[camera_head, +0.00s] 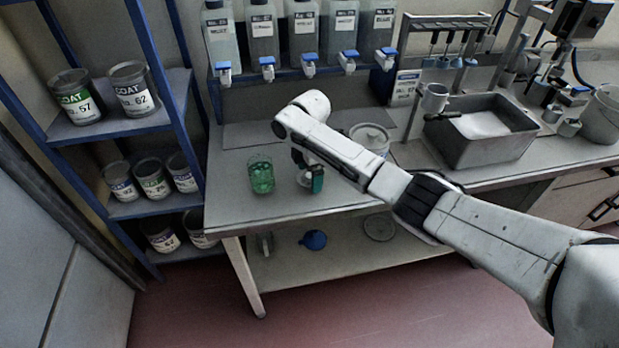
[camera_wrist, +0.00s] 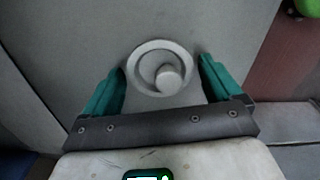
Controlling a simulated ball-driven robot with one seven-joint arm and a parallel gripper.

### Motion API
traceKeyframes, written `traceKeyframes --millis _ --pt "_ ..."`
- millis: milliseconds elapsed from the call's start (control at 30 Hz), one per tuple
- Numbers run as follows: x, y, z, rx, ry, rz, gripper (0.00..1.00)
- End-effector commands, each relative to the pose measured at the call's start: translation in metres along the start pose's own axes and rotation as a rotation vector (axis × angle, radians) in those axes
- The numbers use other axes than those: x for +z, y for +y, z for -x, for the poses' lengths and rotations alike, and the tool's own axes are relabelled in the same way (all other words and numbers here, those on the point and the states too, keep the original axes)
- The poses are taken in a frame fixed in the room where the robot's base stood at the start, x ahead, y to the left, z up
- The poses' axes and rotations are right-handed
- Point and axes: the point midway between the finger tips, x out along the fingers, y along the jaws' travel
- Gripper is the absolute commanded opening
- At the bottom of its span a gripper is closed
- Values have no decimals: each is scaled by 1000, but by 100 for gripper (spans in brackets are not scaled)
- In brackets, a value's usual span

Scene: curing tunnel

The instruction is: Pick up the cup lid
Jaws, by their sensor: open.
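The cup lid (camera_wrist: 146,60) is a small, round, pale grey disc with a raised rim and a knob. It lies on the workbench top. In the wrist view it sits between and just ahead of the two teal fingers of my gripper (camera_wrist: 162,88), with a gap on each side. My gripper is open and empty. In the head view my gripper (camera_head: 308,180) is low over the bench near its front edge, and the lid (camera_head: 303,180) is partly hidden behind it.
A green glass (camera_head: 261,174) stands on the bench left of my gripper. A round white container (camera_head: 370,138) stands behind my arm. A grey basin (camera_head: 482,130) is on the right. Dispenser bottles (camera_head: 300,30) line the back. A blue shelf rack (camera_head: 120,126) with cans stands left.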

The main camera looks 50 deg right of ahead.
Motion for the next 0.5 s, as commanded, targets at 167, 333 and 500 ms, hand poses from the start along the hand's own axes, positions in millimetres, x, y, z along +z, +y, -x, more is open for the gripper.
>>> traceKeyframes --millis 167,333,500 --pt "0 0 0 0 0 0 77" --pt "0 0 0 0 0 0 61" --pt "0 0 0 0 0 0 48"
